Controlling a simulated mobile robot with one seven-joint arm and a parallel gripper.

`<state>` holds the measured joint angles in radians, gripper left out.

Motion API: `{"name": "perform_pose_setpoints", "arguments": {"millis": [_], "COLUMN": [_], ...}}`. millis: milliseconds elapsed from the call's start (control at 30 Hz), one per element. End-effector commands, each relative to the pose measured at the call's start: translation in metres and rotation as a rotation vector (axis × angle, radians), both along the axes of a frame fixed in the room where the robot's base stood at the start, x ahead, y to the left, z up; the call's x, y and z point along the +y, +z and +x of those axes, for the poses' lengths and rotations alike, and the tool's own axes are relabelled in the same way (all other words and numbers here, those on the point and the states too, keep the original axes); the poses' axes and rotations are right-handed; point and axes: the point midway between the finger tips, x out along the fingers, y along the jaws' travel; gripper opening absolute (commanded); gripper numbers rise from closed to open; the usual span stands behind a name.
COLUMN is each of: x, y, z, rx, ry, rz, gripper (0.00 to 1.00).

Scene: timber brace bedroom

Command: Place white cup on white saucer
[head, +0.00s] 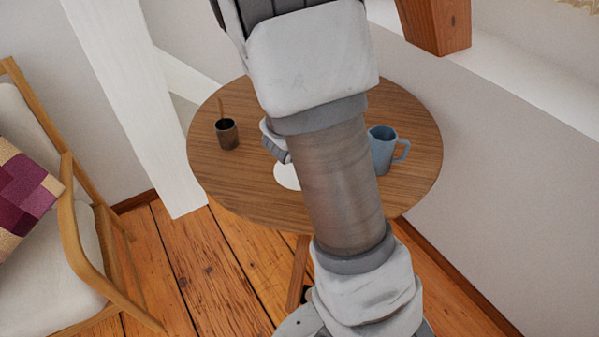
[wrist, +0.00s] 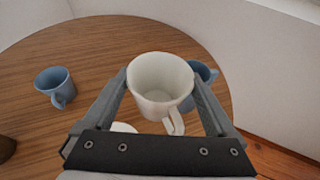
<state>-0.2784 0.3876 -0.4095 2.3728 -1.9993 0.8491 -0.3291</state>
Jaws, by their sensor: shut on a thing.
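The white cup (wrist: 158,78) is upright between the two fingers of my gripper (wrist: 160,85) in the wrist view. My gripper is shut on it, with the cup's handle pointing toward the palm. The white saucer (wrist: 123,128) shows only as a small white piece below the cup in the wrist view, mostly hidden by my gripper. In the head view, part of the saucer (head: 286,176) shows on the table, left of my arm. My arm hides most of the gripper and the cup there. I cannot tell the cup's height above the table.
The round wooden table (head: 225,180) also holds a blue mug (head: 382,152) and a dark pot (head: 228,134) with a stick. The wrist view shows two blue mugs, one at left (wrist: 55,84), one partly behind the cup (wrist: 206,73). A wooden armchair (head: 75,220) stands left.

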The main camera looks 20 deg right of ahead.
Motion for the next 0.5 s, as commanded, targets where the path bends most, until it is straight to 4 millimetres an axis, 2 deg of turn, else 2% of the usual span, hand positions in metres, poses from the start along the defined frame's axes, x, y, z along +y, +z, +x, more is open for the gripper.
{"name": "perform_pose_setpoints", "arguments": {"millis": [100,233,367,500], "x": [0.008,0.012,0.021,0.042], "y": [-0.001,-0.002,-0.009,-0.027], "z": [-0.024,-0.037,-0.032,-0.012], "rx": [-0.001,0.0,0.003,0.004], "ry": [0.001,0.0,0.004,0.005], "rz": [0.006,0.009,0.008,0.007], "gripper": [0.26,0.26,0.26,0.26]}}
